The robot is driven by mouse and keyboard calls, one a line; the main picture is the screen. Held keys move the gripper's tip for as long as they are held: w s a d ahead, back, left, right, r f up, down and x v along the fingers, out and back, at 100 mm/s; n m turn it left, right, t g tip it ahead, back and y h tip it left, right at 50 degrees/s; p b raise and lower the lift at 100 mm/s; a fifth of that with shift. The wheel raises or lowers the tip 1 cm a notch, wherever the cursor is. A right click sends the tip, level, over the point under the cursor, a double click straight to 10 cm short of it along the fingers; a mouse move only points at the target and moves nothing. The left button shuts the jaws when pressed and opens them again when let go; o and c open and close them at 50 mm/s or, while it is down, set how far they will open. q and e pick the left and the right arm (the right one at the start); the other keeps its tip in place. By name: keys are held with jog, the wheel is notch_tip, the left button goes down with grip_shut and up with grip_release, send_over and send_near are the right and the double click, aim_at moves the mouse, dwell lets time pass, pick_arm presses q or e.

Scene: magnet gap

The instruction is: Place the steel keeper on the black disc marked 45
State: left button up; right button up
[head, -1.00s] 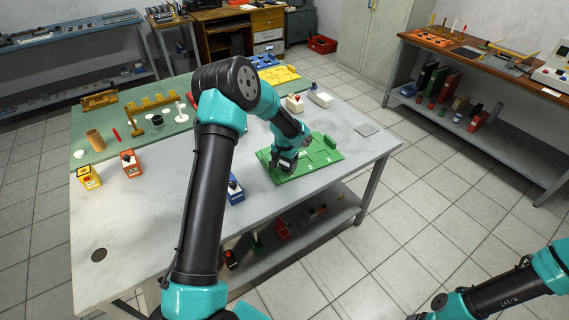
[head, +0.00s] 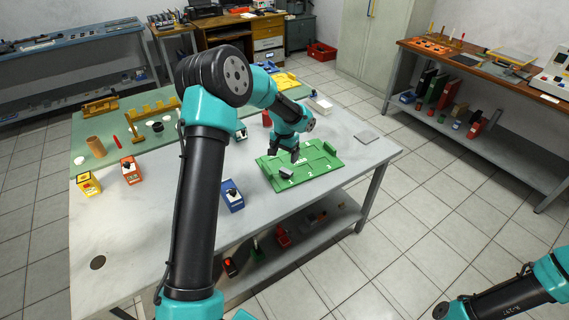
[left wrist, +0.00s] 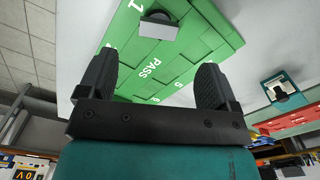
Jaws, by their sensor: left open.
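A small grey block with a black part (head: 286,172) sits on the green board (head: 318,172) on the table. In the left wrist view it shows as a pale grey block (left wrist: 157,31) with a black rounded part behind it, near the printed "1". I cannot tell whether this is the steel keeper, and no "45" is readable. My left gripper (head: 294,155) is open and empty above the green board, apart from the block. A small black round piece (head: 157,127) stands on the green mat at the left; its marking is too small to read. My right gripper is outside the view.
A blue box with a black knob (head: 232,195) stands left of the board. Orange (head: 131,170) and yellow (head: 88,184) boxes are farther left. A white box (head: 320,106) is behind my gripper. The front left of the table is mostly clear.

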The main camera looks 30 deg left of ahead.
pick_arm(q)
jog(key=shift+r, duration=1.65)
jog(key=shift+f, duration=0.1)
